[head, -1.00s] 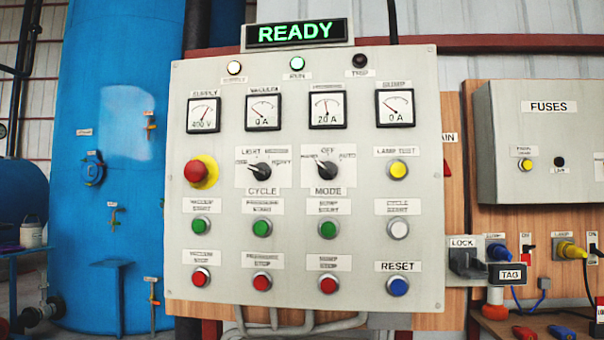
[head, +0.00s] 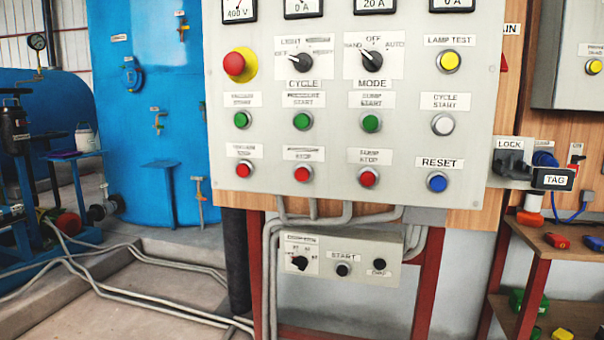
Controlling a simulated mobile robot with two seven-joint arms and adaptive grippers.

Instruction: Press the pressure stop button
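The pressure stop button (head: 303,174) is a red round button in the bottom row of the grey control panel (head: 270,205). It is the middle of three red buttons, under a blurred label ending in "STOP". The green pressure start button (head: 302,121) is directly above it. A red vacuum stop button (head: 243,170) is to its left and a red sump stop button (head: 368,177) to its right. Neither of my grippers is in view.
A red emergency button (head: 234,64) and two selector knobs are higher on the panel. A blue reset button (head: 437,182) is lower right. A small control box (head: 345,262) hangs below among grey conduits. A wooden shelf (head: 560,240) stands at right.

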